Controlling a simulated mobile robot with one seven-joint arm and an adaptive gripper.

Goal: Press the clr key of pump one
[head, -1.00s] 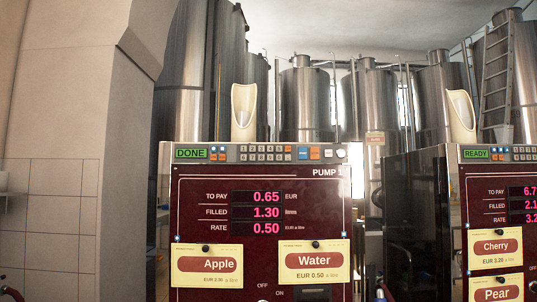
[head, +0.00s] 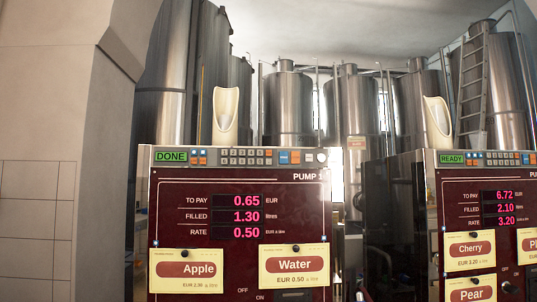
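Pump one (head: 240,273) is a dark red cabinet marked "PUMP 1", standing upright in the middle of the head view. Its display (head: 237,217) reads to pay 0.65 EUR, filled 1.30 litres and rate 0.50. A green status window (head: 171,156) above it reads DONE. The key strip (head: 270,157) runs along the top edge, with grey number keys and some blue and orange keys. The key labels are too small to read, so I cannot tell which key is clr. My gripper is not in view.
A second pump (head: 482,171) stands at the right, showing READY and 6.72, partly cut off. Apple (head: 187,269) and Water (head: 294,265) cards hang on pump one. Steel tanks (head: 288,105) stand behind. A pale wall (head: 50,110) fills the left.

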